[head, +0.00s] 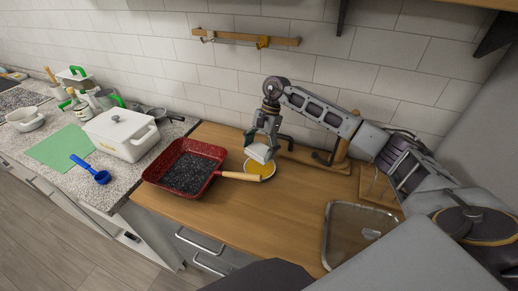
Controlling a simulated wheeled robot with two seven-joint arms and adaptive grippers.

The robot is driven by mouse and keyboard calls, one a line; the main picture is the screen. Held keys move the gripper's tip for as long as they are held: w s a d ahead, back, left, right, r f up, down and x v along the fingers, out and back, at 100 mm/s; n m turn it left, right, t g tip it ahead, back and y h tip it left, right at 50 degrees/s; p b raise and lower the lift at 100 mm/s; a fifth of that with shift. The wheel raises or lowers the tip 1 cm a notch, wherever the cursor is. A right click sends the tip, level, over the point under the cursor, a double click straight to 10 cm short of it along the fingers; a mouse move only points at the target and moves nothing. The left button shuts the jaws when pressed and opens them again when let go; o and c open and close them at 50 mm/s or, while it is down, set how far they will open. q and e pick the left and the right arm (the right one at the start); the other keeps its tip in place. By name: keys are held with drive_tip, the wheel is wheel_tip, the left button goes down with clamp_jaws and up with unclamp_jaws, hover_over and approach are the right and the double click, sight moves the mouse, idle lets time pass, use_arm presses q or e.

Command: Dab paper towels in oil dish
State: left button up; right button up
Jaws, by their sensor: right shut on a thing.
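A shallow oil dish (264,170) with yellow oil lies on the wooden counter, right of the red pan's handle. My right gripper (259,148) points down over the dish, shut on a white folded wad of paper towels (259,154). The wad hangs over the back left part of the dish; I cannot tell whether it touches the oil. The gripper and wad hide part of the dish. My left gripper is not in view.
A red pan (211,155) with a dark inside stands left of the dish, its wooden handle reaching the dish. A sink or glass tray (355,229) is at the right. Front wood is clear.

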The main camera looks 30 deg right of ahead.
sight(257, 170)
drive_tip(key=shift+f, duration=0.15)
drive_tip(key=shift+f+b, duration=0.75)
drive_tip(key=shift+f, duration=2.1)
drive_tip(key=shift+f+b, duration=0.5)
drive_tip(key=shift+f, duration=0.1)
idle(0.3)
drive_tip(key=shift+r, duration=0.15)
drive_tip(key=shift+r+p, duration=1.1)
drive_tip(key=shift+r, duration=2.35)
drive_tip(key=shift+a, duration=0.15)
